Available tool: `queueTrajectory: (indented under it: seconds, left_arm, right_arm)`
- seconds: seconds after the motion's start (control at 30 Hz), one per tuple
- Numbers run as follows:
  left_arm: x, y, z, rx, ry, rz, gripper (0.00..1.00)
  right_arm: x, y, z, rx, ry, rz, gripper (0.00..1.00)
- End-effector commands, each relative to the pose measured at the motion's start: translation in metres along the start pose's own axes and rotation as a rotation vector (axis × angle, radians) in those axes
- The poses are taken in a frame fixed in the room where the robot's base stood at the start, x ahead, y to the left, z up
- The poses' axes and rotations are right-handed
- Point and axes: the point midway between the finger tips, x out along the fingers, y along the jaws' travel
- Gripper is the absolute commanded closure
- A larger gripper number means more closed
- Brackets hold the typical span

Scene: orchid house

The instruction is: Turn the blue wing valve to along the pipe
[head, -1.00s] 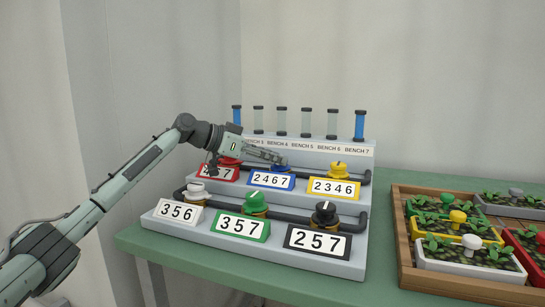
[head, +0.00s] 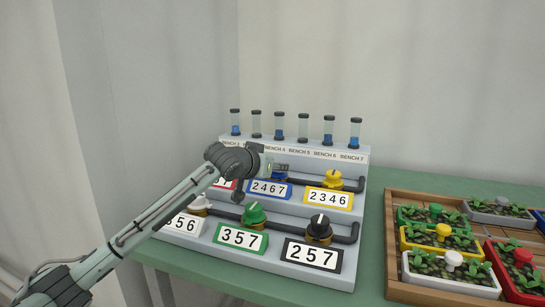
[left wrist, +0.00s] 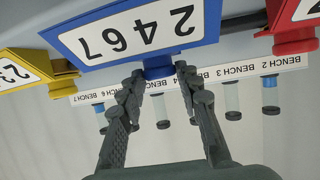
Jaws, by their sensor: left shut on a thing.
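The blue wing valve (head: 279,176) sits on the upper pipe of the stepped bench panel, behind the blue-framed plate 2467 (head: 269,189). My left gripper (head: 282,167) is at this valve and covers most of it in the head view. In the left wrist view the blue valve (left wrist: 158,66) lies between the two fingertips of my left gripper (left wrist: 160,74), which is shut on it. Which way its wing points is hidden. My right gripper is in neither view.
A yellow valve (head: 332,179) stands right of it; green (head: 254,213) and black (head: 319,228) valves stand on the lower step. My left arm partly covers plates 356 and the red one. Glass tubes (head: 304,128) line the back. A planter tray (head: 395,278) is at right.

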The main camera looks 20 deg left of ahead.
Motion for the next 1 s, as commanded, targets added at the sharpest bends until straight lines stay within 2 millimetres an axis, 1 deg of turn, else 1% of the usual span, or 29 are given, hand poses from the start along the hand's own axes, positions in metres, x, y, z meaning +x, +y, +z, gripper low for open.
queueTrajectory:
  seconds: [0.03, 0.1, 0.57, 0.8, 1.0]
  left_arm:
    - [0.000, 0.006, 0.000, -0.020, -0.001, -0.034, 0.95]
    - [0.001, 0.009, 0.001, -0.047, -0.002, -0.095, 0.95]
    - [0.005, 0.017, 0.002, -0.213, -0.008, -0.498, 0.95]
    - [0.007, 0.019, 0.001, -0.279, -0.008, -0.668, 0.95]
    - [0.009, 0.019, 0.001, -0.316, -0.009, -0.763, 0.95]
  right_arm:
    - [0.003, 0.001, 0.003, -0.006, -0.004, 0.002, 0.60]
    - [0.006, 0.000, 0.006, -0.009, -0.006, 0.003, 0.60]
    - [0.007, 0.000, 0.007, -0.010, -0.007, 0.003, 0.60]
    - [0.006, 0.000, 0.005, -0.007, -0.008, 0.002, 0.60]
    - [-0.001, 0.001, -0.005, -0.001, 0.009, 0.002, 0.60]
